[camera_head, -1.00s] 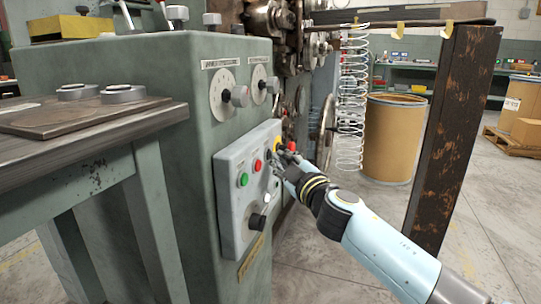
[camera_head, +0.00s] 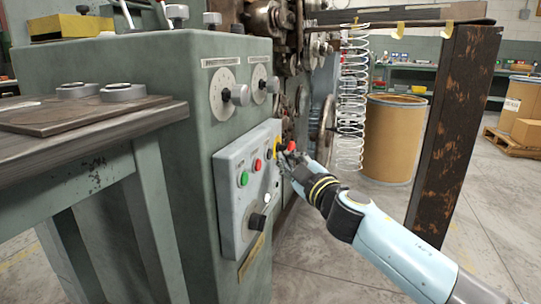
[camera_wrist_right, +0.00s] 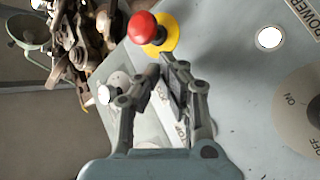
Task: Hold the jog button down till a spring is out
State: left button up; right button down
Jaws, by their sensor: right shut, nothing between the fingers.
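The grey control panel (camera_head: 232,205) is on the machine's green cabinet. It carries a green button (camera_head: 244,179), a red button (camera_head: 258,165) and a small dark button (camera_head: 268,155); I cannot read which is the jog button. A red mushroom button (camera_head: 291,146) on a yellow ring is at its far end. My right gripper (camera_head: 281,164) is shut and empty, close to the panel's far part. In the right wrist view, its fingertips (camera_wrist_right: 170,70) are just below the red mushroom button (camera_wrist_right: 142,27), hiding part of the panel. Contact cannot be told. My left gripper is not in view.
Coiled springs (camera_head: 351,105) hang from a rail right of the machine. A rusty post (camera_head: 453,130) and a brown drum (camera_head: 393,140) stand beyond my right arm. A metal-topped bench (camera_head: 95,125) is at left. A black knob (camera_head: 257,221) sits low on the panel.

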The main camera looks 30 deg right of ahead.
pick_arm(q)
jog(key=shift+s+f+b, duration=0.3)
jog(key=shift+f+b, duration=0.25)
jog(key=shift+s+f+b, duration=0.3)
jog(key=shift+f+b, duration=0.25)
pick_arm(e)
jog(key=s+d, duration=0.3)
jog(key=shift+s+d, duration=0.1)
jog(key=shift+s, duration=0.3)
